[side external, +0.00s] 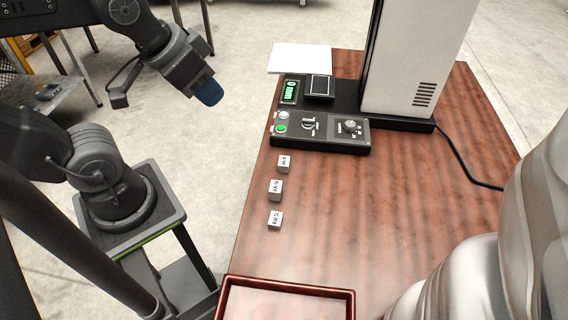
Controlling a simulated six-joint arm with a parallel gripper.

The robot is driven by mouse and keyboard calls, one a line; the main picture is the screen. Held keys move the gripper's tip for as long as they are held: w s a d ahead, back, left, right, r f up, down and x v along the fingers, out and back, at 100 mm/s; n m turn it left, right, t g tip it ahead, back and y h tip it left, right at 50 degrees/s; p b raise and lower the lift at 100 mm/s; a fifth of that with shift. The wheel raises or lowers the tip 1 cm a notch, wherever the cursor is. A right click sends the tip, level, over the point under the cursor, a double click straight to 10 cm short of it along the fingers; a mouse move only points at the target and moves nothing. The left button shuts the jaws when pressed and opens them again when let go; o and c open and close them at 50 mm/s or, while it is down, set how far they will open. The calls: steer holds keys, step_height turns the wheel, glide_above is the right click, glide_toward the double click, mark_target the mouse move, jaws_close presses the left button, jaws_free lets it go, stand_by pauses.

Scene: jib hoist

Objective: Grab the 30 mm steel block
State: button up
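Three small pale steel blocks stand in a row near the left edge of the wooden table: a far block (284,164), a middle block (275,189) and a near block (275,220). Each bears a dark printed label too small to read surely, so I cannot tell which is marked 30 mm. The middle one looks largest. A dark arm end with a blue tip, apparently my gripper (208,93), hangs beyond the table's left edge, well apart from the blocks. Its fingers cannot be made out, and nothing is seen held.
A control panel (320,133) with buttons and knobs lies behind the blocks, before a tall white column (410,65). An empty-looking red-rimmed tray (288,286) is at the front. A black cable (462,160) runs right. A blurred pale form (480,270) covers the lower right.

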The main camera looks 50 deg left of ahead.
steer(key=o, duration=0.6)
steer(key=n+g+y, duration=0.1)
steer(key=n+g, duration=0.3)
steer(key=n, duration=0.5)
glide_above(284, 161)
step_height(284, 161, down, 29)
steer(key=shift+s+f, duration=0.1)
steer(key=shift+s, duration=0.05)
steer(key=shift+w+f, duration=0.2)
steer(key=shift+f, duration=2.35)
